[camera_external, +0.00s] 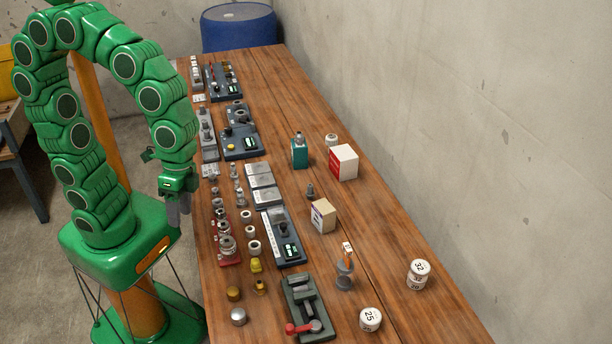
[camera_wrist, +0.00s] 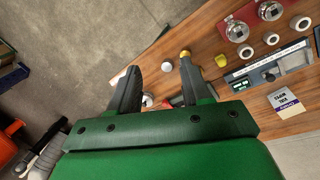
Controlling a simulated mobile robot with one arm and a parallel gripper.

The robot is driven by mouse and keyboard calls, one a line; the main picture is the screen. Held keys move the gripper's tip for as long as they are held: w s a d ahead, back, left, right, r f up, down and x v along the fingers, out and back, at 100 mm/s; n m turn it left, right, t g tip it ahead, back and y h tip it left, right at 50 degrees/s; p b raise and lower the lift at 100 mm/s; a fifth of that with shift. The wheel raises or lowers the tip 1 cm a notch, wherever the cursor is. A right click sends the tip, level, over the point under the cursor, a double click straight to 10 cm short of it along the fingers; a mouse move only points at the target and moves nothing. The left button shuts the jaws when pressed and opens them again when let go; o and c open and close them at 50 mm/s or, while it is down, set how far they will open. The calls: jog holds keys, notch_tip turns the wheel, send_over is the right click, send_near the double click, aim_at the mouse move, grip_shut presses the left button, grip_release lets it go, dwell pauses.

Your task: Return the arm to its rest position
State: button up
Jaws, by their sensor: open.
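My green arm arches up from its base on the left in the external view and hangs down along the left edge of the wooden table (camera_external: 385,240). My gripper (camera_external: 179,208) points down just outside that edge, apart from the things on the table. In the wrist view my gripper's two dark fingers (camera_wrist: 158,85) are spread with a gap between them. Nothing is held in them. Behind the gap show the floor and the table's edge, with a small whitish round part (camera_wrist: 167,66).
Along the table's near side stand metal fittings, a red rack (camera_external: 230,262), a grey device (camera_external: 284,238) and a vise with a red handle (camera_external: 308,308). Boxes (camera_external: 343,162), a teal bottle (camera_external: 300,152) and labelled white rolls (camera_external: 418,274) stand further right. A concrete wall runs behind.

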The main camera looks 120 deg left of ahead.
jog(key=s+d+m+g+y, duration=0.1)
jog(key=s+m+y, duration=0.1)
jog(key=s, duration=1.3)
jog(key=shift+s+d+m+g, duration=0.3)
jog(key=shift+s+m+g, duration=0.1)
jog(key=shift+m, duration=0.1)
